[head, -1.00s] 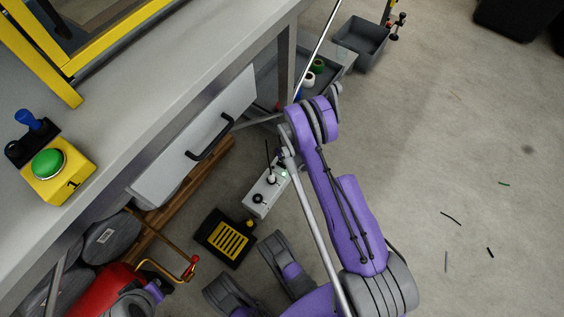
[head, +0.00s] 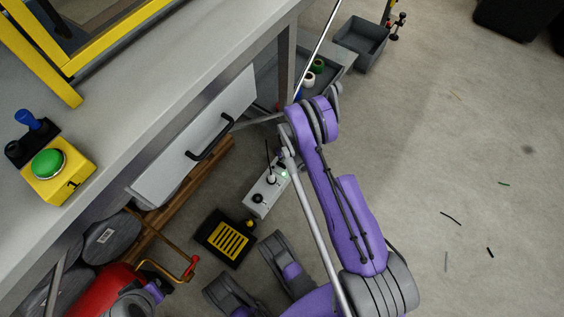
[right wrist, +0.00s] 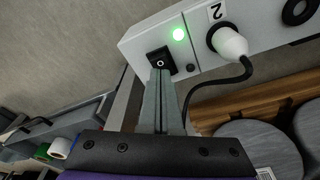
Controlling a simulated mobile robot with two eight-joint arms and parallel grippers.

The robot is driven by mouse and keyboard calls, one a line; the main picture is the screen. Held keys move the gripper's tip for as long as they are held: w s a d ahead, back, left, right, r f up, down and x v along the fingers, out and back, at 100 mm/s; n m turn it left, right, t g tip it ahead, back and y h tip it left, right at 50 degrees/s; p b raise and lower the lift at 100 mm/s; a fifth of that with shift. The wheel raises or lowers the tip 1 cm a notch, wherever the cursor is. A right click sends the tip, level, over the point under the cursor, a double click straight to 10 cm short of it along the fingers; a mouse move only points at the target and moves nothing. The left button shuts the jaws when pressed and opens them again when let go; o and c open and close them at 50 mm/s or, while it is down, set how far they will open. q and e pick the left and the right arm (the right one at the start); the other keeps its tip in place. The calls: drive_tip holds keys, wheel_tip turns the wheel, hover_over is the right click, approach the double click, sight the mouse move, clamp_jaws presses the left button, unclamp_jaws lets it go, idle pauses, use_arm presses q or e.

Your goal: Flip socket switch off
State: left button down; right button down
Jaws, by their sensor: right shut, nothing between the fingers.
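The socket box (head: 258,199), a pale grey block, lies on the floor below the workbench in the head view. The right wrist view shows its end close up, with a black rocker switch (right wrist: 159,61), a lit green lamp (right wrist: 179,34) and a white plug (right wrist: 229,42) with a black cable. My right gripper (right wrist: 160,73) is shut and empty. Its fingertips are at the switch's lower edge and cover part of it; I cannot tell whether they touch. Which way the rocker is tipped is unclear. My left gripper is not in view.
The workbench (head: 190,95) with a drawer (head: 196,140) overhangs beside the box. A black and yellow pedal (head: 226,239), a red cylinder (head: 92,291) and wooden boards (head: 186,185) lie nearby. Grey bins (head: 361,41) stand behind. The floor at right is mostly clear.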

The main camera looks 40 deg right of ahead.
sight(284, 164)
drive_tip(key=shift+f, duration=1.15)
idle(0.9)
drive_tip(key=shift+r+p, duration=1.7)
drive_tip(key=shift+r, duration=1.8)
